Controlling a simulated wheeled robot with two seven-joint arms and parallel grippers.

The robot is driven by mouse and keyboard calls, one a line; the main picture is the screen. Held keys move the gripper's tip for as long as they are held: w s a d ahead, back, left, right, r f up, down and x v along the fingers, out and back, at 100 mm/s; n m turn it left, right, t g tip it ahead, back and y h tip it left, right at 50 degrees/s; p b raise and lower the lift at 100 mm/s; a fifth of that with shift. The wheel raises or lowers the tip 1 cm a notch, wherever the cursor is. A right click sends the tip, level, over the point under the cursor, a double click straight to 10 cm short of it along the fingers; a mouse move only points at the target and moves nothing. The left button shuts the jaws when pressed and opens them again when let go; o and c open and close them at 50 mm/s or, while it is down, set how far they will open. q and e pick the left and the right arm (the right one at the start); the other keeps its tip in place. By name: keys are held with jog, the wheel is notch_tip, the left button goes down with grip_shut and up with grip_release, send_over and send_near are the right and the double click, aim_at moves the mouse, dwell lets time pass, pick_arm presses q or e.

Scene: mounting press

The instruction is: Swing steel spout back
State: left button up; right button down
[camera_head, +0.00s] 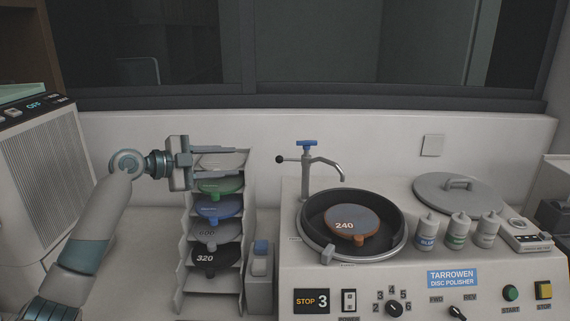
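The steel spout (326,162) rises from a post at the back left of the polisher. It curves right, and its tip hangs over the back part of the round black bowl (311,228). A blue tap handle (307,143) tops the post, and a short lever with a black knob (280,159) sticks out to its left. My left gripper (226,151) points right, in front of the top of the disc rack and left of the black knob, apart from the spout. My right gripper is out of view.
The rack (248,200) holds several coloured discs. An orange disc marked 240 (357,222) lies in the bowl. A grey lid (480,199) lies right of the bowl, with several bottles (457,232) in front of it. Free air lies between gripper and spout.

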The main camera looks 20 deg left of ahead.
aim_at(280, 160)
pick_arm(q)
jog(key=p+x, duration=0.7)
jog(key=x, duration=0.9)
jog(key=shift+w+d+f+p, duration=0.2)
jog(key=shift+w+d+p, duration=0.2)
jog(key=shift+w+p, duration=0.05)
grip_shut()
